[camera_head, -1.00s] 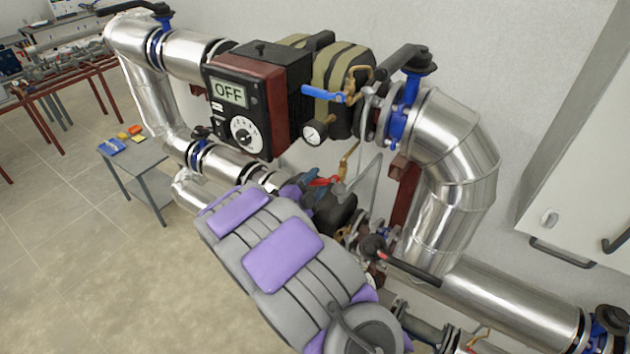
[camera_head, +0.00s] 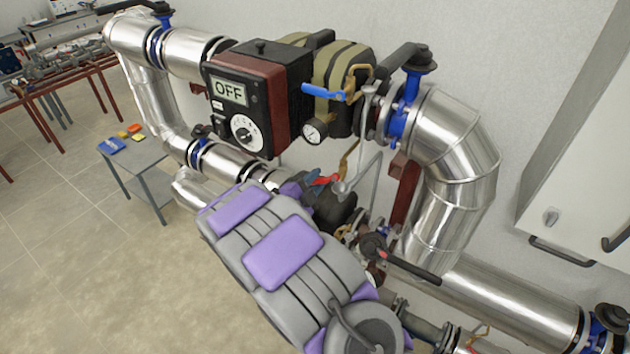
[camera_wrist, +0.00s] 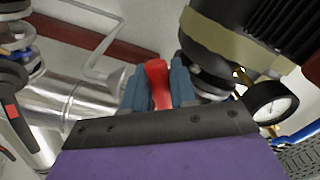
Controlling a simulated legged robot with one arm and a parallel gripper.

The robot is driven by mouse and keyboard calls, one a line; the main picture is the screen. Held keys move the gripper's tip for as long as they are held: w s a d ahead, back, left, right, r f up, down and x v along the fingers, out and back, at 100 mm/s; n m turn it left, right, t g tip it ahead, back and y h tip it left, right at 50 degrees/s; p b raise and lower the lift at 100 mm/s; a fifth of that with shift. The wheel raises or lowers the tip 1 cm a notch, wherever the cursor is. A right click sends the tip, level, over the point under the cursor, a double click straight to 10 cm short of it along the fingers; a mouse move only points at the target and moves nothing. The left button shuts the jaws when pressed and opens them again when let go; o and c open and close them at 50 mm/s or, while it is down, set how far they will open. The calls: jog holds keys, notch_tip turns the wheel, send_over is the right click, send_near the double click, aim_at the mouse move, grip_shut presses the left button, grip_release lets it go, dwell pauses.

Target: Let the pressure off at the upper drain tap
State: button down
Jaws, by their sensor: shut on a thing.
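A red tap handle (camera_head: 325,180) shows in the head view below the pump unit, by a brass fitting and a grey bent pipe. In the wrist view the red handle (camera_wrist: 158,84) stands between the two blue-grey fingers of my gripper (camera_wrist: 157,88), which is shut on it. In the head view my gripper (camera_head: 306,184) is partly hidden by my arm. A second tap with a blue lever (camera_head: 326,92) sits higher, beside the pump. The tap body under the red handle is mostly hidden.
A pressure gauge (camera_head: 314,132) sits near the pump, close to my gripper in the wrist view (camera_wrist: 270,103). The control box (camera_head: 248,100) reads OFF. Silver pipes (camera_head: 455,130) and a black valve lever (camera_head: 415,269) crowd the right. Floor on the left is free around a small table (camera_head: 150,165).

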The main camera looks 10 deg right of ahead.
jog(key=shift+s+d+f+n, duration=0.25)
jog(key=shift+f+n, duration=0.25)
jog(key=shift+n, duration=0.5)
jog(key=shift+s+d+f+n, duration=0.15)
jog(key=shift+d+f+n, duration=0.05)
jog(key=shift+n, duration=0.45)
jog(key=shift+s+d+f+n, duration=0.15)
jog(key=shift+f+n, duration=0.05)
jog(key=shift+n, duration=0.45)
jog(key=c, duration=1)
grip_release()
